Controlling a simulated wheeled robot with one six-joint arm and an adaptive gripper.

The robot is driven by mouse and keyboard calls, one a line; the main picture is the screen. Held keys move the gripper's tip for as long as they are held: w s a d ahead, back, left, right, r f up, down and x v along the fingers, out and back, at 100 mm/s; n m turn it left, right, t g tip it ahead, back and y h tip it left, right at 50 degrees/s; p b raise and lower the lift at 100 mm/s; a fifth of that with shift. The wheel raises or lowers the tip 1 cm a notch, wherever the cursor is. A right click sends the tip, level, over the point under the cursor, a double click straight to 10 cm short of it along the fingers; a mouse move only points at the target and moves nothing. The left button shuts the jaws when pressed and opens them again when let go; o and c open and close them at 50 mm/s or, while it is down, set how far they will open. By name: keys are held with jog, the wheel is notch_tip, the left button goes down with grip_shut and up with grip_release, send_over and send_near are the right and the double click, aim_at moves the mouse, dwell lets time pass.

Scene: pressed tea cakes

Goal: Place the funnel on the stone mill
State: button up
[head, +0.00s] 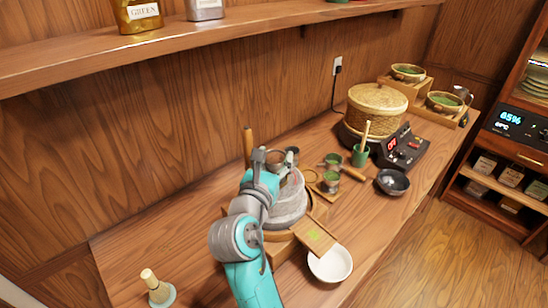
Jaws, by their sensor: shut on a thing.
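The grey stone mill (291,203) stands on the counter in a wooden base, partly hidden behind my arm. My gripper (266,160) is above the mill's upper left side, near its top. It is shut on a small grey metallic piece, which looks like the funnel (277,158). The gripper hides part of this piece. I cannot tell whether the funnel touches the mill's top or is held just above it.
An upright wooden handle (248,147) stands just left of my gripper. A white bowl (330,264) and a wooden board (314,236) lie in front. Green cups (331,179), a dark bowl (393,182) and a woven steamer (377,104) stand right. The left counter is mostly clear.

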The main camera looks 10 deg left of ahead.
jog(key=shift+f, duration=0.15)
jog(key=o, duration=1.4)
jog(key=shift+c, duration=0.2)
jog(key=shift+s, duration=0.1)
